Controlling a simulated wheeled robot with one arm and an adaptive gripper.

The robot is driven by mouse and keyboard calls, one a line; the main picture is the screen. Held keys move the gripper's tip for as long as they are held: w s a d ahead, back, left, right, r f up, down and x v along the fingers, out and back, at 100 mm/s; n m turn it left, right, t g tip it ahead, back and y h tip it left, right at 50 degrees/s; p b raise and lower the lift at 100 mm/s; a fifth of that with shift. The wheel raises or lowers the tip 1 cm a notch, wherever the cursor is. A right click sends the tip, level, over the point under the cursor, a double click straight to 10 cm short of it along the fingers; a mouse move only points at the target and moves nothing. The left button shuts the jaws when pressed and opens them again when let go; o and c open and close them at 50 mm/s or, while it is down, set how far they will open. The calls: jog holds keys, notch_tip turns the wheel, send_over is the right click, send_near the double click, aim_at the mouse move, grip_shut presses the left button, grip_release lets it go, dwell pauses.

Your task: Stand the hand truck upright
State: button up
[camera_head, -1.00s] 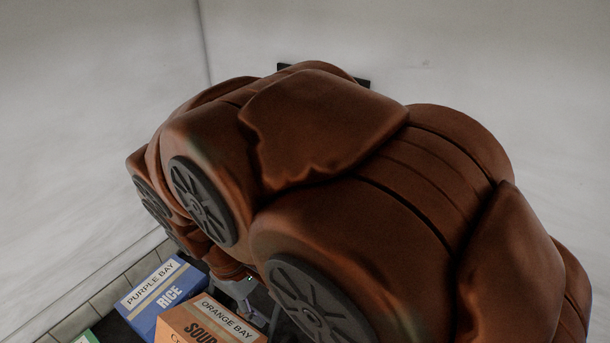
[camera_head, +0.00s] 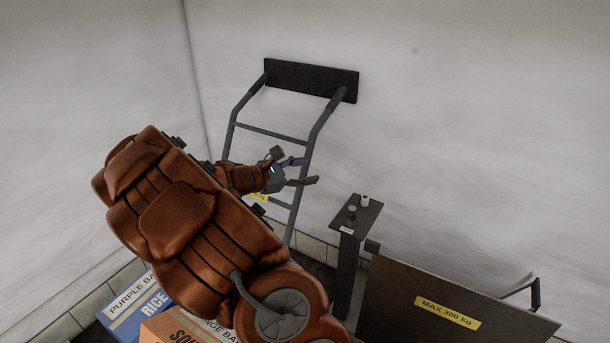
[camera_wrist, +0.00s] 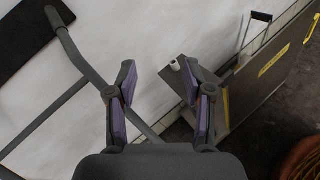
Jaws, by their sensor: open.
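A grey tubular frame with rungs, seemingly the hand truck (camera_head: 271,133), leans at the back wall, with a dark plate (camera_head: 310,80) across its top. Its lower part is hidden behind my arm. My gripper (camera_head: 304,171) is open at the frame's right rail. In the wrist view, my gripper (camera_wrist: 158,66) has its two purple-padded fingers spread. The rail (camera_wrist: 82,58) runs behind the left finger and reappears lower in the gap; I cannot tell if it touches. The dark plate (camera_wrist: 22,30) shows at upper left.
A dark post with a flat top (camera_head: 362,212) and small cylinders stands right of the frame. A brown panel marked MAX 300 KG (camera_head: 400,305) is tilted at lower right. A blue rice box (camera_head: 130,318) and an orange soup box (camera_head: 165,330) sit in front, below my arm.

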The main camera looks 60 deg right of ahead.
jog(key=w+d+f+n+t+h+b, duration=0.1)
jog(key=w+d+f+n+h, duration=0.1)
jog(key=w+d+f+n, duration=0.15)
jog(key=n+t+h+b, duration=0.1)
jog(key=n+t+b, duration=0.15)
jog(key=n, duration=0.35)
send_near(302, 171)
jog(key=shift+t, duration=0.45)
jog(key=d, duration=0.2)
jog(key=s+d+p, duration=0.1)
jog(key=d, duration=0.1)
jog(key=shift+f, duration=0.15)
jog(key=shift+s+d+p, duration=0.15)
jog(key=shift+s+d, duration=0.05)
jog(key=shift+d, duration=1.7)
jog(key=shift+s+d+p, duration=0.15)
jog(key=shift+s+d, duration=0.1)
jog(key=shift+d, duration=1.6)
grip_shut()
